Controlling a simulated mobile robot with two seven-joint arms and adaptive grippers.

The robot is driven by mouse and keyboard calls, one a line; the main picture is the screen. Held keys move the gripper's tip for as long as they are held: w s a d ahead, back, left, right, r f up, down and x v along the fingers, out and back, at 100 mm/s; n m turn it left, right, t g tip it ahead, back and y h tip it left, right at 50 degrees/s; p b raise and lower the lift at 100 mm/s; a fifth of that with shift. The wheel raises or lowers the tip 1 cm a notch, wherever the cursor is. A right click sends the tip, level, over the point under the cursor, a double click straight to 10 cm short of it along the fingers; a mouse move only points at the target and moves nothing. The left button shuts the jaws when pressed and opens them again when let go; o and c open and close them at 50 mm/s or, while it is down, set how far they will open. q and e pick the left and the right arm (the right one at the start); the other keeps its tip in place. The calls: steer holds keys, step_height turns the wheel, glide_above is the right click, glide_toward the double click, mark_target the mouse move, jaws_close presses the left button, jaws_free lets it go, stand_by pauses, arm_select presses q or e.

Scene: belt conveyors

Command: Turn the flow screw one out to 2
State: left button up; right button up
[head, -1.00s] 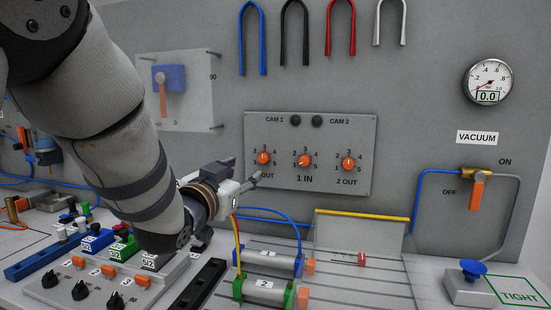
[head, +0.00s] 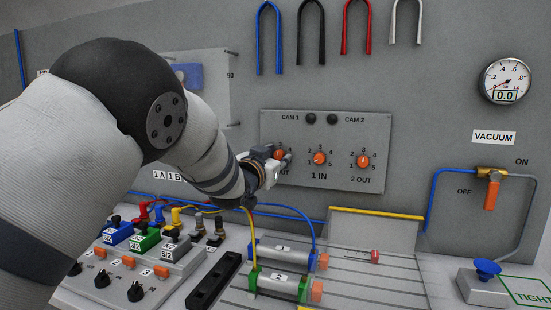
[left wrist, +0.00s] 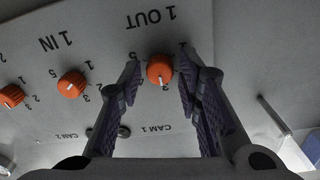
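The flow screw one out is an orange knob (left wrist: 160,68) under the label 1 OUT, seen upside down in the left wrist view. Its white pointer line points toward the 3. In the head view the knob (head: 279,154) is partly hidden by my left gripper (head: 281,163), which is at the panel's left side. In the left wrist view my left gripper (left wrist: 158,72) is open, with one finger on each side of the knob and gaps showing between. My right gripper is not in view.
The 1 IN knob (head: 319,158) and 2 OUT knob (head: 363,161) sit to the right on the same grey panel (head: 340,182). Cylinders (head: 280,285) and a valve block with cables lie below. A vacuum gauge (head: 507,81) hangs at far right.

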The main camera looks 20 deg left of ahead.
arm_select(q)
jaws_close()
steer(key=shift+n, duration=0.3)
steer(key=n, duration=0.5)
steer(key=shift+n, duration=0.4)
steer(key=n, duration=0.5)
steer(key=shift+n, duration=0.3)
steer(key=o, duration=0.5)
jaws_free()
